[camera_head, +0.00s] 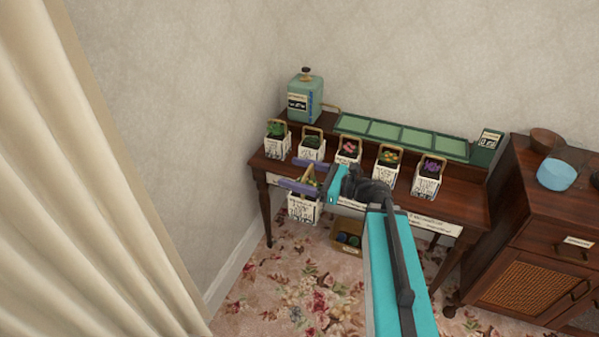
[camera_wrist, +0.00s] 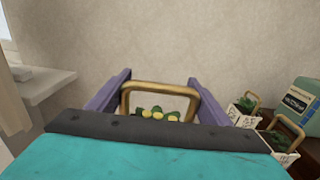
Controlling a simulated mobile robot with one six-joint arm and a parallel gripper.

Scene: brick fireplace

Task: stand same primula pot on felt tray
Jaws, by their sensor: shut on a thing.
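My gripper (camera_head: 307,175) is shut on a white lettered pot (camera_head: 303,209) with a tan handle, held in front of the table's left end. In the wrist view the handle (camera_wrist: 160,85) is between the two purple fingers, with yellow flowers (camera_wrist: 158,114) below it; the pot's body is hidden there. The green felt tray (camera_head: 403,135), split into several panels, lies along the back of the table, with no pot on it. A similar row of pots stands in front of it, including green (camera_head: 277,142), pink (camera_head: 347,150), orange-yellow (camera_head: 387,164) and purple (camera_head: 428,180) ones.
A green canister (camera_head: 305,97) stands at the table's back left. A box with dark round things (camera_head: 347,236) is on the floor below. A wooden cabinet (camera_head: 550,230) with a blue bowl (camera_head: 557,175) stands at right. A curtain (camera_head: 85,170) hangs at left.

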